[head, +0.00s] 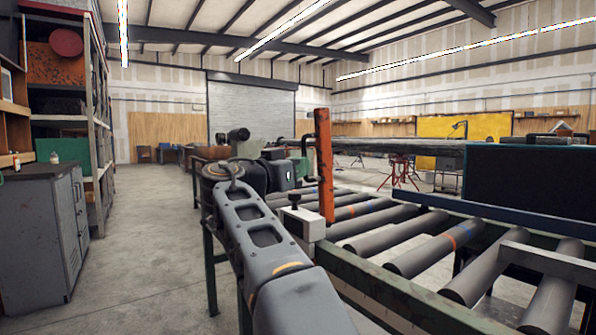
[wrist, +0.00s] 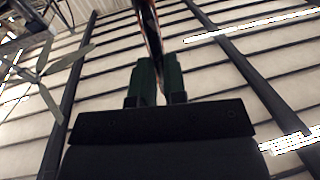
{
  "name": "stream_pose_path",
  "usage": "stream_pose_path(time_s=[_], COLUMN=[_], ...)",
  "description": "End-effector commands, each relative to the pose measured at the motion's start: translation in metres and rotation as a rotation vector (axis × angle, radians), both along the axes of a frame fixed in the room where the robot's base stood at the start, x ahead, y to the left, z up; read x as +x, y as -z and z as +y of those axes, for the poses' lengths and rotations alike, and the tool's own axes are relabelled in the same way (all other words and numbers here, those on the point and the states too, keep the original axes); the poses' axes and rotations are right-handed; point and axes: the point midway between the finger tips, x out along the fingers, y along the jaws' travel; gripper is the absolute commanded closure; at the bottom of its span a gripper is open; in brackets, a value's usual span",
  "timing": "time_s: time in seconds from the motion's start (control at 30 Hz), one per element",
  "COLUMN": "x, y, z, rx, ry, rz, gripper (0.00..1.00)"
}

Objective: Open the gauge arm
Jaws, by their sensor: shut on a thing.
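The gauge arm is an orange bar (head: 325,165) standing nearly upright at the edge of the roller conveyor, in the middle of the head view. My gripper (head: 308,162) is at its left side, about halfway up. In the wrist view, my gripper (wrist: 159,75) has its two dark green fingers on either side of a thin orange-edged bar (wrist: 149,22), which I take to be the gauge arm seen edge-on. The fingers are shut on it. The exact contact is partly hidden in the head view.
The roller conveyor (head: 424,255) runs to the right, with a small white box (head: 302,221) at its near edge. A long grey pipe (head: 400,146) lies behind the orange bar. A dark panel (head: 530,180) stands at right. The floor aisle (head: 150,240) at left is clear.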

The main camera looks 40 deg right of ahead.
Motion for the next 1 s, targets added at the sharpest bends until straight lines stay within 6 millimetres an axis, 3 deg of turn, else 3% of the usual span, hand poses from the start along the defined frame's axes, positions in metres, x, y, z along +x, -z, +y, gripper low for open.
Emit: stream_pose_path(time_s=[0.3, 0.33, 0.57, 0.83, 1.0], x=[0.007, 0.007, 0.006, 0.005, 0.004], y=[0.003, 0.003, 0.002, 0.002, 0.003], z=[0.009, 0.009, 0.008, 0.009, 0.027], rx=[0.004, 0.005, 0.004, 0.003, 0.002], ry=[-0.022, -0.023, -0.02, -0.019, -0.023], rz=[0.008, 0.008, 0.006, 0.005, 0.005], gripper=[1.0, 0.84, 0.62, 0.62, 0.62])
